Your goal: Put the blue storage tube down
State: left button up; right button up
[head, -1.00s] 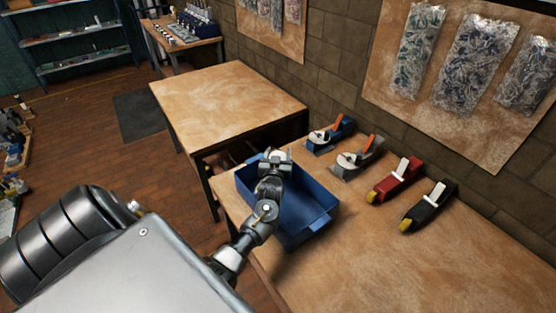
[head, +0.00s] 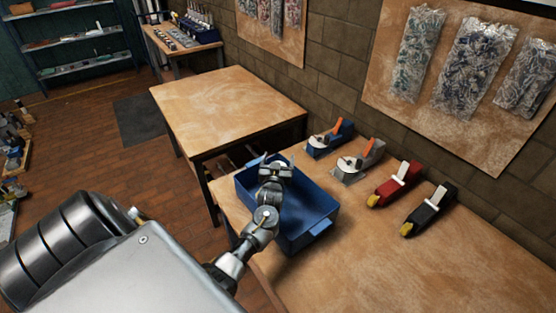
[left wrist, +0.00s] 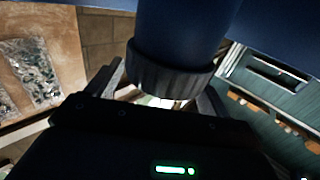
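The blue storage tube (left wrist: 185,25) shows close up in the left wrist view, with a black ribbed cap (left wrist: 172,75). In that view the fingers of my left gripper lie on either side of the cap. It is not clear whether they press on it. In the head view my left gripper (head: 275,162) is over the far part of a blue bin (head: 312,205). The tube cannot be made out there, and the hand and arm cover part of the bin. My right gripper is not in view.
The bin stands at the left end of a wooden workbench (head: 400,275). A bare table (head: 230,100) stands beyond. The bench front is clear.

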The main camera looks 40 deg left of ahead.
pick_arm(q)
jog(key=shift+r, duration=0.2)
jog(key=shift+r+p, duration=0.5)
jog(key=shift+p, duration=0.1)
jog(key=b+v, duration=0.2)
jog(key=v, duration=0.5)
jog(key=shift+s, duration=0.2)
jog(key=shift+d+f, duration=0.1)
jog(key=shift+f, duration=0.05)
